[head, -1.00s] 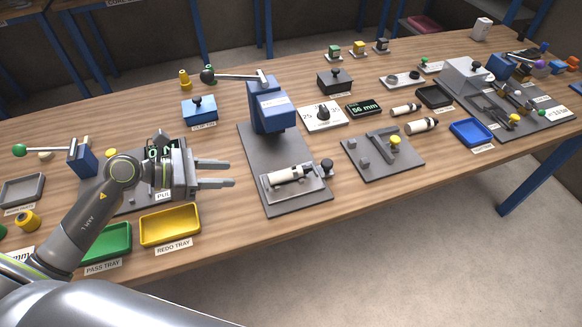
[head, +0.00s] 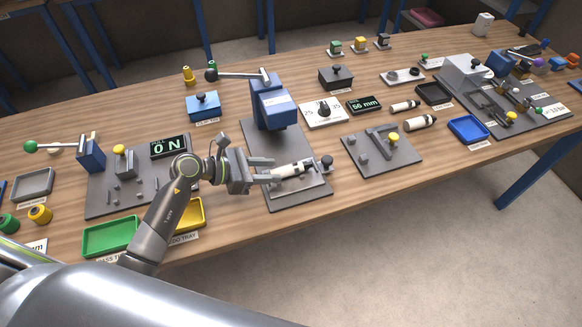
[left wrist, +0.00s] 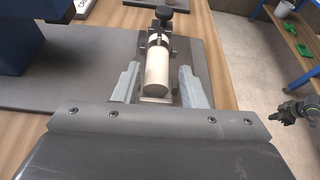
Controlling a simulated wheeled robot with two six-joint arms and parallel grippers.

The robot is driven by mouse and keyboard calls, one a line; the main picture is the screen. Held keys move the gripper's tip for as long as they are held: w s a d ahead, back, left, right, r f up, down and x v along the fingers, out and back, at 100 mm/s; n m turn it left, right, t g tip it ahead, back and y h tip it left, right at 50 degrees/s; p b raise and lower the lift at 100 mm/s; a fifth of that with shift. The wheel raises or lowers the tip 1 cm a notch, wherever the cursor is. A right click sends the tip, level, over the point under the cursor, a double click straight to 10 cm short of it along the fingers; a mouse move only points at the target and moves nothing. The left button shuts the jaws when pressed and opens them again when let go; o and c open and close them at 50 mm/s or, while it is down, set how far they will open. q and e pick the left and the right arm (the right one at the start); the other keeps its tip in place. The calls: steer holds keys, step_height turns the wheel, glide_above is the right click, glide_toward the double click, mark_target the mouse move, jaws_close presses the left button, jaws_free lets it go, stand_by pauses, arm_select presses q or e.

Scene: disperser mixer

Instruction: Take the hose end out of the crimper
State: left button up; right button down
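The crimper (head: 270,108) is a blue press with a long lever on a grey base plate. The hose end (head: 290,169), a cream cylinder with a dark band, lies in the crimper's cradle at the front of that plate, beside a black knob. My left gripper (head: 275,171) is open at the near end of the hose end. In the left wrist view its fingers (left wrist: 158,87) stand on either side of the cream hose end (left wrist: 157,68), with gaps showing. A dark gripper-like part, perhaps my right one, shows small at that view's right edge; its fingers are unclear.
A green tray (head: 110,237) and a yellow tray (head: 190,213) lie near the table's front edge, below my left arm. A pull-test plate (head: 100,200) with a display stands to the left. A fixture plate (head: 383,158) stands to the right, with loose hose ends (head: 420,123) behind it.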

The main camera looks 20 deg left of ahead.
mark_target(280, 170)
arm_select(q)
steer(key=shift+w+d, duration=0.25)
steer(key=shift+d, duration=0.05)
steer(key=p+x, duration=0.2)
steer(key=x, duration=0.1)
steer(key=shift+w+f, duration=0.1)
steer(key=shift+f, duration=0.05)
steer(key=shift+w+d+f, duration=0.25)
steer(key=shift+d+f, duration=0.1)
steer(key=shift+d, duration=0.05)
steer(key=shift+c, duration=0.2)
steer(key=c, duration=0.8)
